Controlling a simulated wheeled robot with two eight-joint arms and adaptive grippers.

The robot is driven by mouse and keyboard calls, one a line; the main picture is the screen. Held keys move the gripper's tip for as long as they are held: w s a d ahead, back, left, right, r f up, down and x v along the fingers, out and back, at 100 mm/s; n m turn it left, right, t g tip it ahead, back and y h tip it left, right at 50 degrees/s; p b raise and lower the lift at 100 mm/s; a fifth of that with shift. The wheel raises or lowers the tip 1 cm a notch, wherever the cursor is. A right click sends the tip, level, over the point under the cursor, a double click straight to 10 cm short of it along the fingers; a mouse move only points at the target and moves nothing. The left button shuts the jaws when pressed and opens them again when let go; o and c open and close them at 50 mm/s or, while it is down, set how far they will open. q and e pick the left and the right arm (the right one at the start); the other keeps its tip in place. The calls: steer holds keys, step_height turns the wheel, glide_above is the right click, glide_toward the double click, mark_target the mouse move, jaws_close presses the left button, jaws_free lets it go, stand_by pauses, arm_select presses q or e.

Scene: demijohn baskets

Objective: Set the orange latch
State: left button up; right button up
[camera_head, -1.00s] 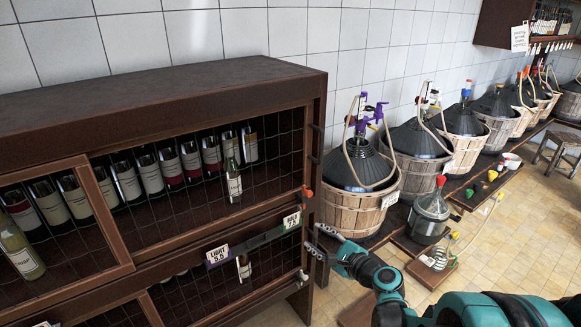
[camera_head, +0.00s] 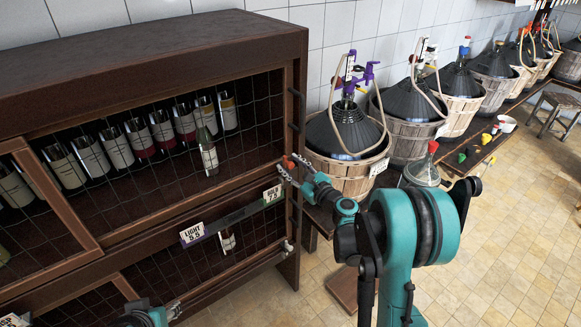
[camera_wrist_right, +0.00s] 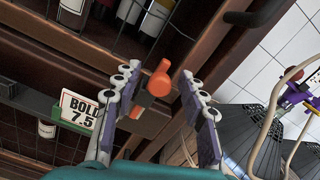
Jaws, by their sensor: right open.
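The orange latch (camera_head: 287,163) is on the right post of the dark wooden bottle cabinet (camera_head: 190,45), beside the upper mesh door. My right gripper (camera_head: 293,170) is open at the latch, its fingers pointing toward the cabinet. In the right wrist view the latch's orange knob (camera_wrist_right: 160,80) lies between the two open fingers (camera_wrist_right: 160,92), with a visible gap on both sides. The knob's dark base is partly in shadow. My left gripper (camera_head: 153,308) shows only at the bottom edge of the head view, in front of the lower cabinet, and its opening is unclear.
A price rail with a BOLD 7.5 sign (camera_head: 273,193) and a LIGHT 5.5 sign (camera_head: 192,234) runs below the upper door. A basket demijohn with a purple tap (camera_head: 345,135) stands just right of the cabinet. The tiled floor (camera_head: 470,265) at right is mostly clear.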

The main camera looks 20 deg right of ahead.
steer(key=shift+w, duration=0.1)
jaws_close()
steer(key=shift+r+p, duration=1.15)
steer(key=shift+r, duration=0.7)
steer(key=shift+w+f, duration=0.1)
steer(key=shift+f, duration=0.05)
jaws_free()
steer(key=v, duration=1.2)
